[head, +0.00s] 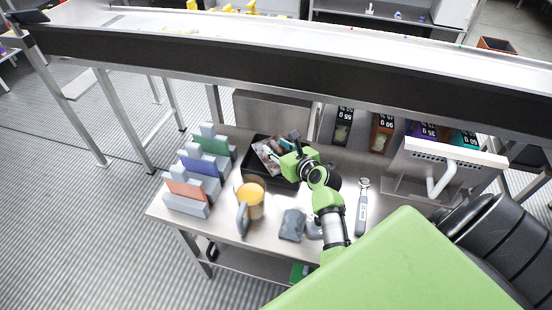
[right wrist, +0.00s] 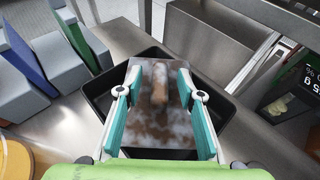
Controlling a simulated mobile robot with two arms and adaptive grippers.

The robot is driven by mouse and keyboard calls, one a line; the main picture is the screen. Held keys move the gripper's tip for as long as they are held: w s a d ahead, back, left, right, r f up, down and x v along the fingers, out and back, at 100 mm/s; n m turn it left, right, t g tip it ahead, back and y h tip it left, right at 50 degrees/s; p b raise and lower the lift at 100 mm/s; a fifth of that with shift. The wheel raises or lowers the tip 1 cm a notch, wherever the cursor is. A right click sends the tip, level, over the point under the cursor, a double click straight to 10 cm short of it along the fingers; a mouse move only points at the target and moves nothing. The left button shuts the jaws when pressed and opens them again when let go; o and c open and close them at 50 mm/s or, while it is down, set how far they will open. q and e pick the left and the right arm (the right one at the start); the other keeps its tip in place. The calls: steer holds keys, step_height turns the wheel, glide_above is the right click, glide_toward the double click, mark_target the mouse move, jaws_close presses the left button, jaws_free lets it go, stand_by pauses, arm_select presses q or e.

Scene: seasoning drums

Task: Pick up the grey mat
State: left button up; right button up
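A flat, mottled grey-brown sheet (right wrist: 160,100), which I take to be the grey mat, lies in or over a black tray (right wrist: 231,110). In the head view the mat (head: 266,152) shows at the left of the tray (head: 248,169), partly hidden by my right gripper (head: 284,146). In the right wrist view my right gripper (right wrist: 158,84) has its two teal-padded fingers wide apart over the mat, with nothing clearly clamped between them. I cannot tell whether the fingers touch it. My left gripper is not in view.
Left of the tray stands a rack with green, blue and orange-red dividers (head: 209,143). An orange-topped container (head: 250,200), grey blocks (head: 292,225) and a grey-handled tool (head: 362,205) stand or lie nearer. Labelled bins (head: 382,133) line the back.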

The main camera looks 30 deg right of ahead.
steer(key=shift+w+f, duration=0.15)
steer(key=shift+w, duration=0.25)
jaws_close()
